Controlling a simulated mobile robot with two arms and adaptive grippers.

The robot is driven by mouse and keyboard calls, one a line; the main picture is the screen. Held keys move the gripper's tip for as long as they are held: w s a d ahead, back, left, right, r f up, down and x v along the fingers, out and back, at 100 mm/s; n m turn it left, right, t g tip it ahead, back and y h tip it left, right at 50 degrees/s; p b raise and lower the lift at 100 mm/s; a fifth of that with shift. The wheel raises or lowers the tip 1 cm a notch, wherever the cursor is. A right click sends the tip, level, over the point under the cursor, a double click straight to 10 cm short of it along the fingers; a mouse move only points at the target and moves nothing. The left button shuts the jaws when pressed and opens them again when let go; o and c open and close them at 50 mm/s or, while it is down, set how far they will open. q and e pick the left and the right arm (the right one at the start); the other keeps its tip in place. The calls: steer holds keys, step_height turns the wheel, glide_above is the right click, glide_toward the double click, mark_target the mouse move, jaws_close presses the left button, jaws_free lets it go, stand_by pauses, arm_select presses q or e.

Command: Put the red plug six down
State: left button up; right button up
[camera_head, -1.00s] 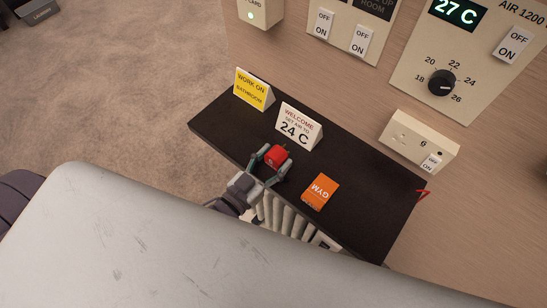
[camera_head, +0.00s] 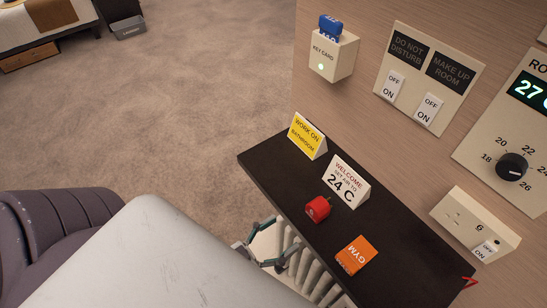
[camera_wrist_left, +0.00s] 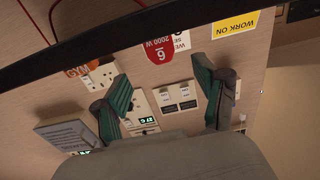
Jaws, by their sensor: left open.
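The red plug (camera_head: 317,208) stands on the dark shelf (camera_head: 262,163), just in front of the white "24 C" sign (camera_head: 346,182). My left gripper (camera_head: 287,232) is open and empty at the shelf's near edge, apart from the plug. In the left wrist view the plug (camera_wrist_left: 155,47), marked "6" and "2000 W", shows ahead of the gap between the spread fingers (camera_wrist_left: 164,80). The socket numbered 6 (camera_head: 474,225) is on the wall at the right, with a switch beside it. My right gripper is not in view.
An orange GYM box (camera_head: 356,255) lies right of the plug. A yellow sign (camera_head: 308,136) stands at the shelf's left. A white ribbed radiator (camera_head: 310,277) is below the shelf. Switch panels and a key card holder (camera_head: 334,55) are on the wall.

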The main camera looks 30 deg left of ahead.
arm_select(q)
steer(key=shift+v, duration=0.8)
